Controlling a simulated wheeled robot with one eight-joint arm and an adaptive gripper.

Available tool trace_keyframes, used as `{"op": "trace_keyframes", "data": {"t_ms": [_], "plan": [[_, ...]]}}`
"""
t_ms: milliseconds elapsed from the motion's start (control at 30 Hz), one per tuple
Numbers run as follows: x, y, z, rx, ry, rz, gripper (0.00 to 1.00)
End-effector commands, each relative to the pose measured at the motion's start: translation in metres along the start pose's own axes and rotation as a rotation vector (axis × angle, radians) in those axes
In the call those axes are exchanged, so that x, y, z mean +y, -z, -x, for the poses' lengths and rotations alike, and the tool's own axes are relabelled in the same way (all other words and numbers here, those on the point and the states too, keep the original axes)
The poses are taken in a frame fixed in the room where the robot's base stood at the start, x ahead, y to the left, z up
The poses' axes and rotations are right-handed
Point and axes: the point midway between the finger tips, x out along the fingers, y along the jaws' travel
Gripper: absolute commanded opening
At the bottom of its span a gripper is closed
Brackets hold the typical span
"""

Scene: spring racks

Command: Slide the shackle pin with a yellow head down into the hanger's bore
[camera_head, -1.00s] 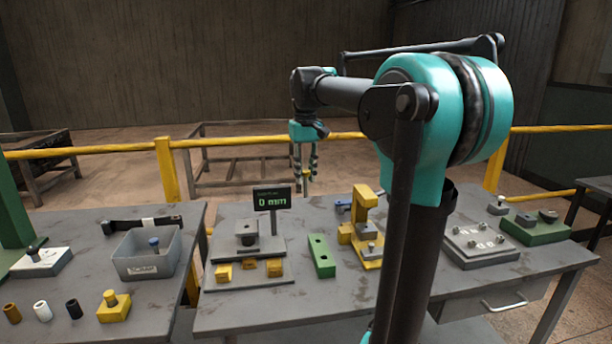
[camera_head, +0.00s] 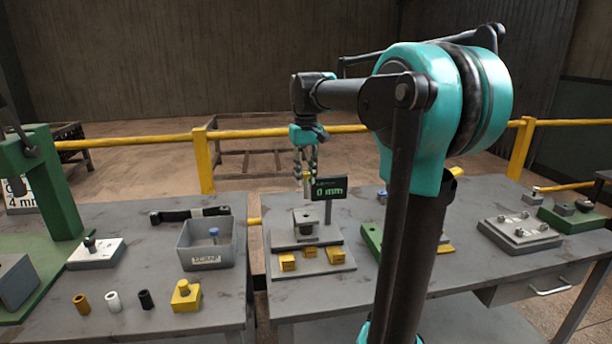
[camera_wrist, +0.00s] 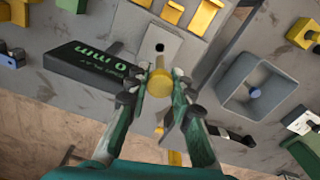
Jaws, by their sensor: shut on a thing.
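The shackle pin's round yellow head (camera_wrist: 160,84) is between my gripper's fingers in the wrist view. In the head view this block (camera_head: 306,218) sits on the grey stepped stand. The pin is apart from the hole.
The "0 mm" display (camera_head: 329,189) stands close to my gripper; it also shows in the wrist view (camera_wrist: 95,68). Several yellow blocks (camera_head: 287,261) sit along the stand's front. A grey scrap bin (camera_head: 207,259) with a blue-headed pin is left. My arm hides part of the right bench.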

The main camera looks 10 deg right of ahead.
Motion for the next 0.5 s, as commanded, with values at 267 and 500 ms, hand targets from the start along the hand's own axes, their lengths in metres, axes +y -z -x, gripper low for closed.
{"op": "trace_keyframes", "data": {"t_ms": [267, 500], "plan": [[0.000, 0.000, -0.011, 0.000, 0.000, 0.000, 0.01], [0.000, 0.000, -0.032, 0.000, 0.000, 0.000, 0.01]]}}
